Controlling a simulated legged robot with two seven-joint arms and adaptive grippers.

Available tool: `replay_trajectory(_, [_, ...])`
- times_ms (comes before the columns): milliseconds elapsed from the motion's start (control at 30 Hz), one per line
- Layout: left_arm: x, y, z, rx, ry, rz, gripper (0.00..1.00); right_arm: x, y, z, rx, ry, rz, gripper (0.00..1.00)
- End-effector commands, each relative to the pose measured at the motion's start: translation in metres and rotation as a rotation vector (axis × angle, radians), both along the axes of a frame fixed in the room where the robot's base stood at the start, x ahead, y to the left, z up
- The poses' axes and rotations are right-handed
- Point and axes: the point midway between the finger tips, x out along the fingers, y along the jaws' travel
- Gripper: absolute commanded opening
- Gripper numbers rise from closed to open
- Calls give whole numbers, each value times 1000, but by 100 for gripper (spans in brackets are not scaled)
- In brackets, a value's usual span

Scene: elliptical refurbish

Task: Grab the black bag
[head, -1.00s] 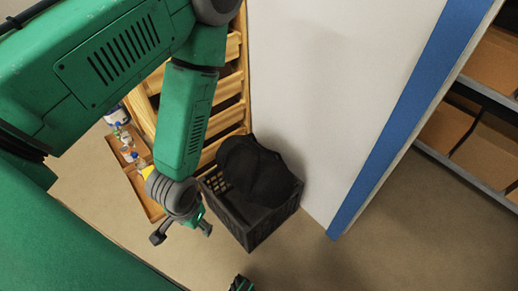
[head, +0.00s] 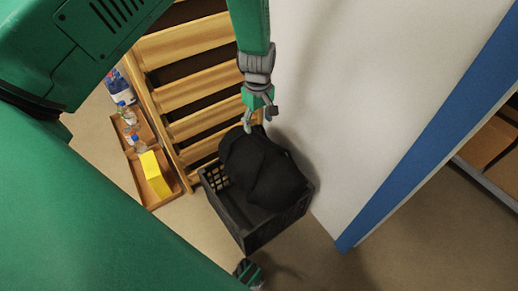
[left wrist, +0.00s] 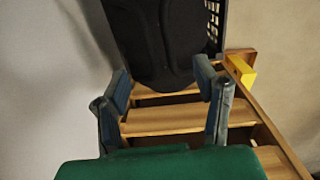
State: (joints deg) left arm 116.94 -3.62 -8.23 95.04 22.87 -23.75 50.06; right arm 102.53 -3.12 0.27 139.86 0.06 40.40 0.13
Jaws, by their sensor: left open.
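The black bag (head: 262,170) sits in a dark crate (head: 243,227) on the floor, its top rising above the rim. My left gripper (head: 260,125) is open, just above the far top end of the bag in the head view. In the left wrist view the bag (left wrist: 157,45) lies beyond and between the spread fingers of my left gripper (left wrist: 165,95). I cannot tell whether the fingers touch it. At the bottom edge of the head view, a small part of what may be my right gripper (head: 248,272) shows; its jaws cannot be made out.
A wooden slatted rack (head: 190,75) stands behind and left of the crate. A white wall panel (head: 350,90) with a blue edge (head: 430,135) is close on the right. A wooden tray (head: 140,160) holds bottles and a yellow box (head: 154,175). Floor in front is open.

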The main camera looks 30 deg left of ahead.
Motion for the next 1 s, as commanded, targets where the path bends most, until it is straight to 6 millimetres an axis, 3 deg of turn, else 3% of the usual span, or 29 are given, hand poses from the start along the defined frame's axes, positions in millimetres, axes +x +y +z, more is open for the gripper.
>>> replay_trajectory(100, [0,0,-18,0,-1,-1,55,0,0,-8,0,0,0,40])
replay_trajectory(367, [-1,-1,-33,0,-1,-2,55,0,0,-15,0,0,0,40])
replay_trajectory(600, [-2,-3,-71,0,1,-2,55,0,0,-36,0,0,0,40])
replay_trajectory(867, [-1,-3,-75,0,-2,-3,55,0,0,-36,0,0,0,40])
replay_trajectory(900, [-1,-3,-75,0,-2,-3,52,0,0,-36,0,0,0,40])
replay_trajectory(1000, [-1,-3,-75,1,-1,-3,16,0,0,-36,0,0,0,40])
